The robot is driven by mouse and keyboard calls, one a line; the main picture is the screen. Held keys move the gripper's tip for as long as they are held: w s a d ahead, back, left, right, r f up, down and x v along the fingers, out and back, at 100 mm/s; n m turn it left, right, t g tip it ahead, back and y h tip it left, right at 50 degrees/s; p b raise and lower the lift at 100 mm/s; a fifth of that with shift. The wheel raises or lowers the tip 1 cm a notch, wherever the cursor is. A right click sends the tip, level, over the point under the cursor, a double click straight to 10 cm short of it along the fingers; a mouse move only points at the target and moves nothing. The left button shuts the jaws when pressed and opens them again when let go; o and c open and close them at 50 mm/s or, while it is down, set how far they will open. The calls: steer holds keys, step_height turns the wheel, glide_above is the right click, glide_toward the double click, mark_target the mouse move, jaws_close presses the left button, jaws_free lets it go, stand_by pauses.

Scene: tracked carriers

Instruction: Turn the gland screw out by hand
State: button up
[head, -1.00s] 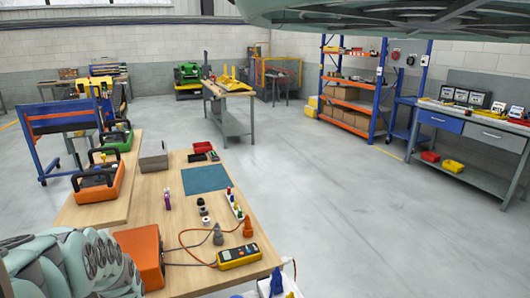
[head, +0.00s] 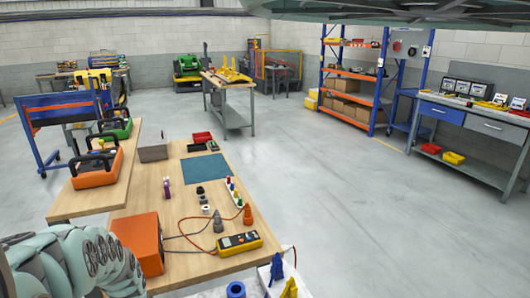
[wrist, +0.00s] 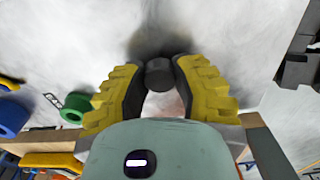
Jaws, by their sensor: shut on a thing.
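My gripper (wrist: 160,72) shows only in the wrist view, with its yellow, dark-padded fingers shut on a dark grey round piece (wrist: 159,74). The piece sits between the fingertips, and its flat round end faces the camera. I cannot tell for sure whether it is the gland screw, or what it is seated in. A dark, blurred patch surrounds the fingertips against a pale background. In the head view my gripper is out of sight; only my arm shows at the lower left.
A wooden bench (head: 185,225) holds an orange box (head: 138,243), a yellow multimeter (head: 240,243) with leads, and several small parts. A blue ring (wrist: 12,117) and a green ring (wrist: 76,105) lie left in the wrist view. Open floor (head: 390,220) lies to the right.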

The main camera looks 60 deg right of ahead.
steer(key=shift+c, duration=1.3)
steer(key=n+p, duration=0.1)
steer(key=n, duration=0.1)
steer(key=shift+s+n, duration=0.1)
steer(key=shift+n, duration=0.3)
steer(key=n, duration=0.4)
steer(key=shift+d+n, duration=0.1)
steer(key=shift+n, duration=1.4)
steer(key=shift+f+n, duration=0.1)
steer(key=shift+n, duration=0.9)
steer(key=n+b, duration=0.2)
steer(key=n, duration=0.2)
steer(key=shift+f, duration=0.1)
steer(key=n+b, duration=0.1)
steer(key=n, duration=0.1)
steer(key=shift+n+b, duration=0.4)
steer(key=shift+r+n, duration=0.2)
steer(key=shift+n, duration=0.2)
